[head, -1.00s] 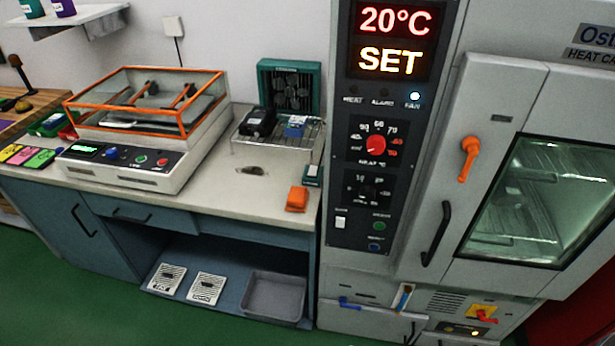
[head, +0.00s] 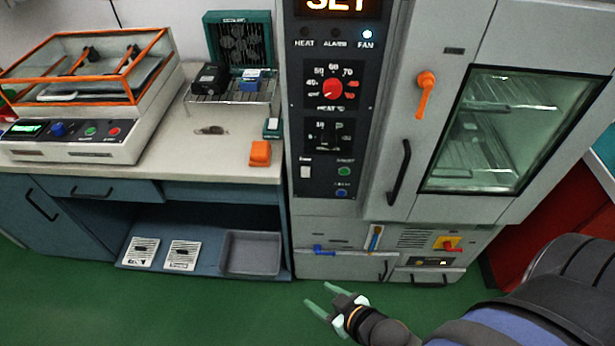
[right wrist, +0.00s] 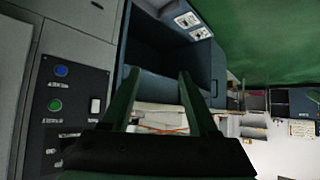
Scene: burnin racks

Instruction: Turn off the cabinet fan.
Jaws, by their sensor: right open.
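The grey heat cabinet (head: 400,206) has a black control panel (head: 315,190) with a lit FAN light (head: 367,34). The panel bears a red heat dial (head: 333,88), a darker dial (head: 330,135), a white rocker switch (head: 306,172) with a small unclear label, a green button (head: 344,171) and a blue button (head: 341,193). The white switch (right wrist: 95,106) also shows in the right wrist view, left of the fingers. My right gripper (head: 318,296) is open and empty, low in front of the cabinet and apart from it. My left gripper is out of view.
An orange door handle (head: 426,93) and a black bar handle (head: 399,172) stick out from the cabinet. The bench (head: 240,172) on the left holds a shaker (head: 90,140), a teal fan unit (head: 240,45) and an orange block (head: 260,153). Green floor in front is clear.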

